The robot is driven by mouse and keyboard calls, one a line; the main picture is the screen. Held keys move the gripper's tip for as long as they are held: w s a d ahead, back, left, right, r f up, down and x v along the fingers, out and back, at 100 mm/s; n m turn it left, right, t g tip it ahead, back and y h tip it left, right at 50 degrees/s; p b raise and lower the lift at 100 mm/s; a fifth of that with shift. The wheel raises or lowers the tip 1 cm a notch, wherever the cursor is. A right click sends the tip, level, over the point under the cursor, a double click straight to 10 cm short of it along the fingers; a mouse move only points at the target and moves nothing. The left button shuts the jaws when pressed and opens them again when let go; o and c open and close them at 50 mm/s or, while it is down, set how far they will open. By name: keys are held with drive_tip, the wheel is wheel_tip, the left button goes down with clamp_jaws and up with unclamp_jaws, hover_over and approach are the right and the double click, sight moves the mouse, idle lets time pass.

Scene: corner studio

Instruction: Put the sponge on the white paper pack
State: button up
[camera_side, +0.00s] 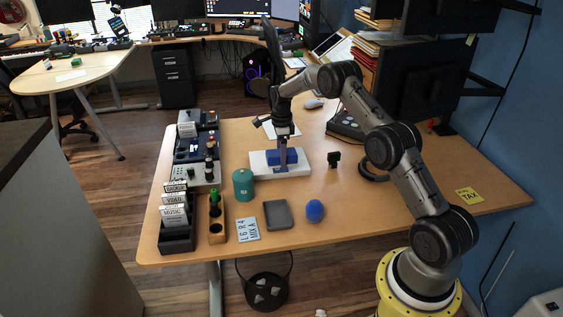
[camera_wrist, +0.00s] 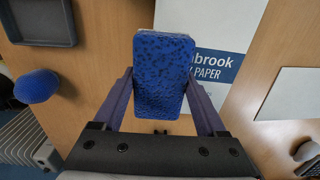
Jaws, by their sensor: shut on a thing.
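The blue speckled sponge (camera_wrist: 155,75) is between the two fingers of my gripper (camera_wrist: 160,92) in the wrist view, and the fingers are shut on its sides. The white paper pack (camera_wrist: 227,22) with blue print lies beyond and partly behind the sponge. In the side view my gripper (camera_side: 284,152) points down over the pack (camera_side: 301,165), with the sponge (camera_side: 273,157) at the pack's middle. The sponge is low over the pack's top; I cannot tell whether it touches.
A teal canister (camera_side: 243,186), a grey tray (camera_side: 278,215) and a blue ball (camera_side: 315,211) stand in front of the pack. A small black object (camera_side: 334,159) is to its right. Black and grey equipment (camera_side: 196,150) lines the left. The table's right part is mostly clear.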

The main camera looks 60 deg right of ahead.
drive_tip(key=shift+f, duration=1.6)
drive_tip(key=shift+f, duration=0.15)
drive_tip(key=o, duration=1.3)
drive_tip(key=shift+c, duration=0.2)
